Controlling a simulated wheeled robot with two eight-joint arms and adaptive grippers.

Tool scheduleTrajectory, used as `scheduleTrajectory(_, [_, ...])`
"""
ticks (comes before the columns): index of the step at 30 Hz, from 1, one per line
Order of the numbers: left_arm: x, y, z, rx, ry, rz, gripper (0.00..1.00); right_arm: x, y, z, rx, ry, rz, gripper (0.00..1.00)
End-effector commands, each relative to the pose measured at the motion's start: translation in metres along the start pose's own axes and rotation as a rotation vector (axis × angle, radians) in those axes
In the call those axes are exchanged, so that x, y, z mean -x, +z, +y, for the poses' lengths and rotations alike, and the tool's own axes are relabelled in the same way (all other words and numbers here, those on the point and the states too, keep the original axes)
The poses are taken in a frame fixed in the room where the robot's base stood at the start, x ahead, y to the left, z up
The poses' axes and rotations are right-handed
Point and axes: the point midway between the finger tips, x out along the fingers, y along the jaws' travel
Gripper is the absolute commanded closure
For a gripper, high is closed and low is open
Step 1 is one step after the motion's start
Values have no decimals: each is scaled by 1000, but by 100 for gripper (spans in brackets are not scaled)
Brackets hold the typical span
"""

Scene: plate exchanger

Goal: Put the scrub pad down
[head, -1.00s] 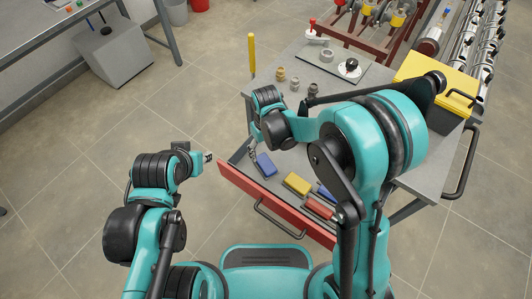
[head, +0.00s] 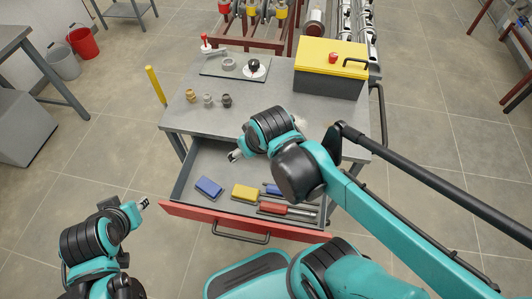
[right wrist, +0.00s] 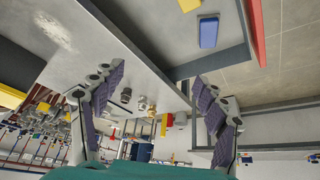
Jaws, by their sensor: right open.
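A blue pad (head: 209,187), which I take to be the scrub pad, lies flat in the left part of the open drawer (head: 188,172). It also shows in the right wrist view (right wrist: 208,32). My right gripper (head: 235,155) is above the drawer, near the tabletop's front edge and apart from the pad. In the right wrist view its two fingers (right wrist: 158,95) are spread with nothing between them. My left gripper (head: 143,203) is left of the drawer, empty as far as I see; its small fingertips do not show their opening.
A yellow block (head: 245,192) and red- and blue-handled tools (head: 286,209) lie right of the pad in the drawer. On the table stand small fittings (head: 208,99), a grey plate (head: 215,67) and a yellow-lidded box (head: 329,80). A yellow post (head: 155,85) stands to the left.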

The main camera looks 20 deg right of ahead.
Motion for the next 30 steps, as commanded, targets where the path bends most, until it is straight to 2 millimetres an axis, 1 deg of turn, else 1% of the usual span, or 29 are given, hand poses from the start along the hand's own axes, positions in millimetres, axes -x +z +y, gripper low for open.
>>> scheduleTrajectory(1, [0, 0, 0, 0, 0, 0, 68, 7, 11, 8, -30, 12, 31, 27])
scheduleTrajectory(3, [0, 0, 0, 0, 0, 0, 68, 15, 20, 16, -64, 26, 74, 27])
scheduleTrajectory(6, [0, 0, 0, 0, 0, 0, 68, 21, 29, 24, -97, 41, 117, 27])
scheduleTrajectory(9, [0, 0, 0, 0, 0, 0, 68, 24, 34, 27, -115, 49, 143, 27])
scheduleTrajectory(30, [0, 0, 0, 0, 0, 0, 68, 24, 35, 28, -120, 51, 150, 27])
